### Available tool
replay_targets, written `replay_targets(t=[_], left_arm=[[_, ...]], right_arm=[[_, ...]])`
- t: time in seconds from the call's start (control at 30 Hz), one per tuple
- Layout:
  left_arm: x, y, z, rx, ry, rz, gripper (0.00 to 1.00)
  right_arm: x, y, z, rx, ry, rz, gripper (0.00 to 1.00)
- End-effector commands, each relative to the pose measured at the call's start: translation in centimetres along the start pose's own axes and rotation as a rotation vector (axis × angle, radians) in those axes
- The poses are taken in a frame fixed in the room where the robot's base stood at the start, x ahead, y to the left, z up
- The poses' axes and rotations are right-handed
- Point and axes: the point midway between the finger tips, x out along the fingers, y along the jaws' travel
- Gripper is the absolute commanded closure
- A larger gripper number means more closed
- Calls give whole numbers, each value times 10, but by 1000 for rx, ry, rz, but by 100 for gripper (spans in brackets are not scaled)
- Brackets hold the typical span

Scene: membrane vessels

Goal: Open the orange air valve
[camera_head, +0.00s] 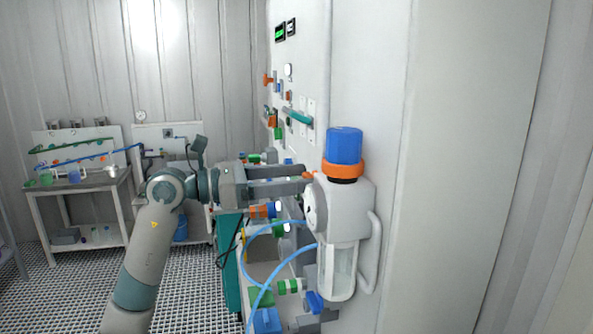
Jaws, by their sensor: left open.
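My left gripper (304,179) reaches in from the left. Its two fingers are apart, and their tips are close to the white filter unit on the wall. A small orange part (309,176) shows at the fingertips, partly hidden by them; I cannot tell whether they touch it. The filter unit (350,208) has a blue knob (344,146) and an orange ring (344,169) on top and a clear bowl below. Another orange and blue fitting (263,210) shows below the gripper. I cannot tell for certain which orange part is the air valve. My right gripper is out of view.
The wall panel (343,70) carries several fittings and a teal handle (297,116). Blue tubes (285,262) loop below the gripper, near green and blue fittings. A bench (78,187) stands at the far left. The grated floor (195,285) is open at lower left.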

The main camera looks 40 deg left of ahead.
Motion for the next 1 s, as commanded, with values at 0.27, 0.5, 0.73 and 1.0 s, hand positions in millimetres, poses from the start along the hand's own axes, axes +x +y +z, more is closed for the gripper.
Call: replay_targets(t=[0.27,0.5,0.73,1.0], left_arm=[[3,0,0,0,0,0,41],[3,0,0,0,0,0,79],[3,0,0,-4,1,0,82],[3,1,-1,-64,3,1,82]], right_arm=[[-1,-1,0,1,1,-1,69],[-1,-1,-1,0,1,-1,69],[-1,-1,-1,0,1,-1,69],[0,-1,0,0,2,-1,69]])
